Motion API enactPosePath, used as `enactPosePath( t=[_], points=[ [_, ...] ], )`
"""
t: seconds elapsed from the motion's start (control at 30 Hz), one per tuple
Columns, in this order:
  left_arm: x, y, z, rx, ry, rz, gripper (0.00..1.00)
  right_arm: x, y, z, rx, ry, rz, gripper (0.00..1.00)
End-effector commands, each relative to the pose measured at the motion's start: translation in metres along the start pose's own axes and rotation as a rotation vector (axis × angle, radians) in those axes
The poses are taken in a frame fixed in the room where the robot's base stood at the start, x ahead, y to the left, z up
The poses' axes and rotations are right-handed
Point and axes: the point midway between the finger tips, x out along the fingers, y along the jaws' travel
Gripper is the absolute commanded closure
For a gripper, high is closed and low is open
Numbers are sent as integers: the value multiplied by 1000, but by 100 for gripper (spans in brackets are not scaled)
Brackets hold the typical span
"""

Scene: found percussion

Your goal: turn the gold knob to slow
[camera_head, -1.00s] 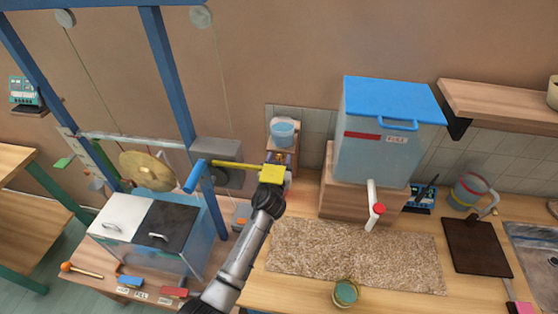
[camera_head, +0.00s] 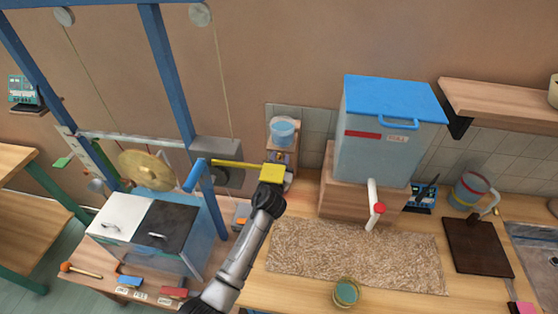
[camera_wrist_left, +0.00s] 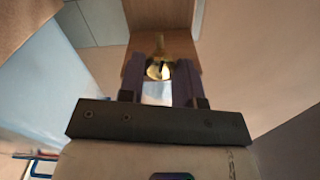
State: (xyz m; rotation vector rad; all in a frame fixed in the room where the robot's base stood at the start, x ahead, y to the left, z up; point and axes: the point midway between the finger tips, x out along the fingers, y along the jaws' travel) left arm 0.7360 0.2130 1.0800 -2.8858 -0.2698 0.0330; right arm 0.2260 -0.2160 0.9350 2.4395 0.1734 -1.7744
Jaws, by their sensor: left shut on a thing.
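The gold knob (camera_wrist_left: 158,70) shows in the left wrist view, low on the front of a wooden block (camera_wrist_left: 160,20). The two dark purple fingers of my left gripper (camera_wrist_left: 155,72) stand on either side of it, and the gripper is shut on it. In the head view my left gripper (camera_head: 279,158) reaches the small wooden stand under a light blue cup (camera_head: 283,131). There the knob is hardly visible, and a yellow block (camera_head: 272,173) covers part of the gripper. No slow marking is legible. My right gripper is not in view.
A yellow rod (camera_head: 235,164) runs from the blue frame (camera_head: 167,70) to the yellow block, close to my left wrist. A large blue-lidded tank (camera_head: 376,140) with a red-tipped spout (camera_head: 374,205) stands to the right. A brown mat (camera_head: 350,255) lies below it.

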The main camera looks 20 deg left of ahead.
Motion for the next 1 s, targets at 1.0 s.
enactPosePath(
  t=[1.0],
  points=[
    [0,0,0,378,0,0,92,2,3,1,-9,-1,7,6]
  ],
)
